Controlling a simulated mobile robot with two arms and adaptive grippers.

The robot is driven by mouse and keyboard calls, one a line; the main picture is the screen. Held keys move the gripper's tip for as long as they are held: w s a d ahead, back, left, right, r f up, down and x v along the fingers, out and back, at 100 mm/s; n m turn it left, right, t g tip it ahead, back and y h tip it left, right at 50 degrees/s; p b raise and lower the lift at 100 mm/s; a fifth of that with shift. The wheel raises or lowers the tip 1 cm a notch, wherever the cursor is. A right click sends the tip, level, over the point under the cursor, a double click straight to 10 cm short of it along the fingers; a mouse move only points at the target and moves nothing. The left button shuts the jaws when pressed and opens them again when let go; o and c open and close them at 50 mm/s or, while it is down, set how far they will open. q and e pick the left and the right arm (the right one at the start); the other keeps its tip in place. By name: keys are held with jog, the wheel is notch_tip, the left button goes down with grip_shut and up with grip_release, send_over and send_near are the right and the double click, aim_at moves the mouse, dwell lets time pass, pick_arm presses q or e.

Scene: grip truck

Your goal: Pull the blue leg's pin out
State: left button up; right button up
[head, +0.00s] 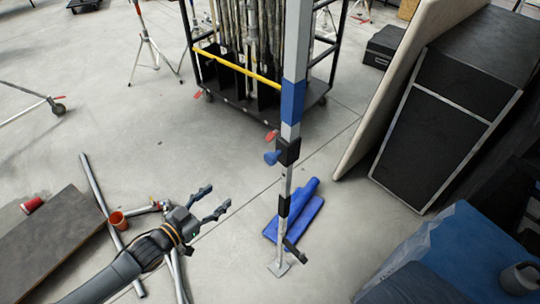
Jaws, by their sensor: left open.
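The blue leg (292,100) is an upright grey pole with a blue band, standing on a small flat foot on the floor. A black collar (289,151) sits on it below the band. A blue knob (272,157) sticks out from the collar's left side; it looks like the pin, and any shaft inside the collar is hidden. My left gripper (217,198) is open and empty, to the left of the pole and lower in the picture than the knob, apart from both. Its fingers point right toward the pole. My right gripper is not in view.
A black cart (262,97) with upright poles stands behind the leg. Blue rolled items (294,215) lie at its foot. A black case (440,125) and leaning board (395,90) stand right. An orange cup (118,220) and metal tubes lie left. Floor between cart and gripper is clear.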

aim_at(268, 159)
pick_arm(q)
jog(key=s+d+r+m+h, duration=0.25)
jog(key=d+r+h, duration=0.2)
jog(key=r, duration=0.65)
jog(key=shift+n+y, duration=0.25)
jog(key=shift+n, duration=0.1)
jog(key=p+x, duration=0.1)
jog(key=x, duration=0.3)
jog(key=p+x, duration=0.1)
jog(key=x, duration=0.3)
jog(key=p+x, duration=0.1)
jog(key=x, duration=0.3)
jog(key=shift+s+d+f, duration=0.15)
jog(key=shift+d+f, duration=0.15)
jog(key=shift+d, duration=0.3)
jog(key=shift+w+d+f+p, duration=0.1)
jog(key=shift+w+d+p, duration=0.2)
jog(key=shift+w+d, duration=0.15)
grip_shut()
